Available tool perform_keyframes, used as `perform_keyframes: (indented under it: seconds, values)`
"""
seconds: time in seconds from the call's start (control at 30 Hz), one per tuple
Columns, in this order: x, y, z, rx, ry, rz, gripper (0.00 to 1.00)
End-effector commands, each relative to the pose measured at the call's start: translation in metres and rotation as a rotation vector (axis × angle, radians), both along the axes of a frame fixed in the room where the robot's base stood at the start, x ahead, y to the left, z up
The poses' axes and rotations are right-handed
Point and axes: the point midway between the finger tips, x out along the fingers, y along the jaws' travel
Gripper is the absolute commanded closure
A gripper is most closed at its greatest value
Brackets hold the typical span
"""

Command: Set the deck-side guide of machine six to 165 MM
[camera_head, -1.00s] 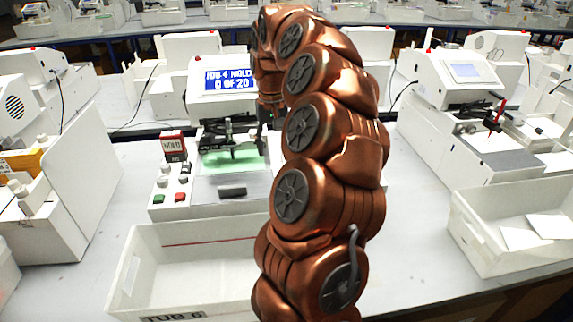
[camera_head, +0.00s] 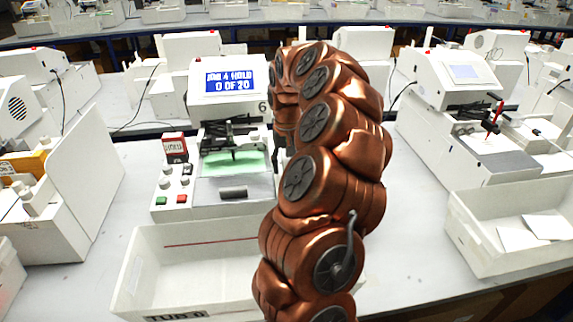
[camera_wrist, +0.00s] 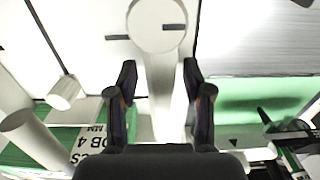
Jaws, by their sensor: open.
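Machine six (camera_head: 222,120) stands at centre in the head view. Its blue screen (camera_head: 230,82) reads JOB 4 HOLD, 0 OF 20. Its deck has a green area (camera_head: 235,162), which also shows at right in the wrist view (camera_wrist: 245,95). My gripper (camera_wrist: 160,68) is open in the wrist view, its dark fingers either side of a white round-topped post (camera_wrist: 158,28) with dark marks. I cannot tell whether either finger touches it, or whether it belongs to the deck-side guide. A card (camera_wrist: 92,148) shows part of JOB 4 and MM. No guide reading is legible.
A white tub (camera_head: 190,260) marked TUB 6 stands in front of the machine. Left on its panel are knobs, a green button (camera_head: 161,201) and a red button (camera_head: 181,199). My copper arm hides the machine's right side. Another tub (camera_head: 520,235) holds white sheets at right.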

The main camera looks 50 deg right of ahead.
Motion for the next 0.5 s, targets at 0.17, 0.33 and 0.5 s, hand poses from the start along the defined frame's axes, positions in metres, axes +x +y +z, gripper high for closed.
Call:
perform_keyframes:
  seconds: [0.17,0.33,0.5]
  values:
    - [0.0001,-0.0002,-0.0065,-0.001,-0.002,0.001,0.49]
    - [0.0001,-0.0001,-0.0078,-0.001,-0.001,0.001,0.49]
    - [0.0001,0.0002,-0.0078,-0.001,-0.001,0.001,0.57]
